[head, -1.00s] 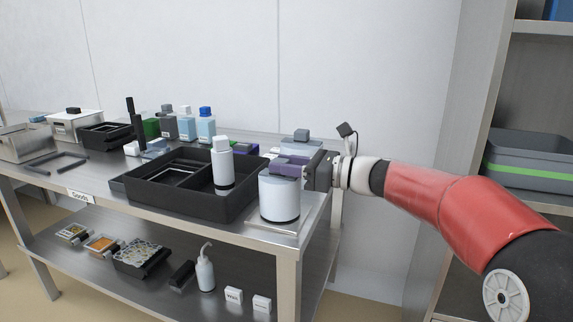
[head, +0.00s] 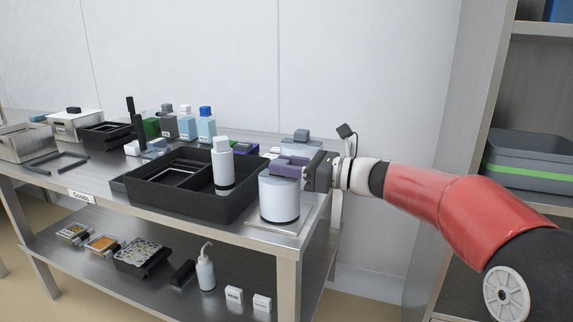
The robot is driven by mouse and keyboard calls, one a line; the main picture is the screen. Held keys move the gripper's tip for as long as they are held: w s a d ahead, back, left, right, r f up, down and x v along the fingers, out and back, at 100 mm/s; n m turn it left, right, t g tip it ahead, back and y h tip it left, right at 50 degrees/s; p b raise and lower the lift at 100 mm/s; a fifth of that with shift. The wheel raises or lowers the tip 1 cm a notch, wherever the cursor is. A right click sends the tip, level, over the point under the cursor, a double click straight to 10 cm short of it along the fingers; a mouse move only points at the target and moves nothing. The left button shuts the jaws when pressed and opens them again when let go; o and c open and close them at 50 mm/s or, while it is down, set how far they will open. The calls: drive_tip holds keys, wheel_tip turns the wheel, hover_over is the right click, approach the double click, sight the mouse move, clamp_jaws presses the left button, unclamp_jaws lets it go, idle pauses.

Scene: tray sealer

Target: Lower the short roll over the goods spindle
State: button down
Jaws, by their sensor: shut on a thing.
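The short roll is a white cylinder (head: 279,199) with a dark band near its bottom. It is upright at the right front corner of the upper table. My gripper (head: 289,168), with purple fingers, is shut on the roll's top from the right. A flat pale plate (head: 262,224) shows under and around the roll. I cannot tell whether the roll touches it. No spindle shows at the roll; its core is hidden. Black upright posts (head: 137,124) stand farther back left, and I cannot tell whether either is the goods spindle.
A black tray (head: 225,208) with a white bottle (head: 223,166) in it stands just left of the roll. Several bottles (head: 187,124) stand behind. A "Goods" label (head: 82,197) is on the table's front edge. The lower shelf (head: 221,263) holds small items.

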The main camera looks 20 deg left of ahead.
idle(0.3)
drive_tip(key=c, duration=0.9)
unclamp_jaws()
drive_tip(key=shift+f, duration=0.1)
drive_tip(key=c, duration=0.4)
drive_tip(key=shift+o, duration=0.2)
drive_tip(key=d, duration=0.7)
drive_tip(key=shift+s+p, duration=0.3)
drive_tip(key=shift+p, duration=0.05)
drive_tip(key=shift+d, duration=0.1)
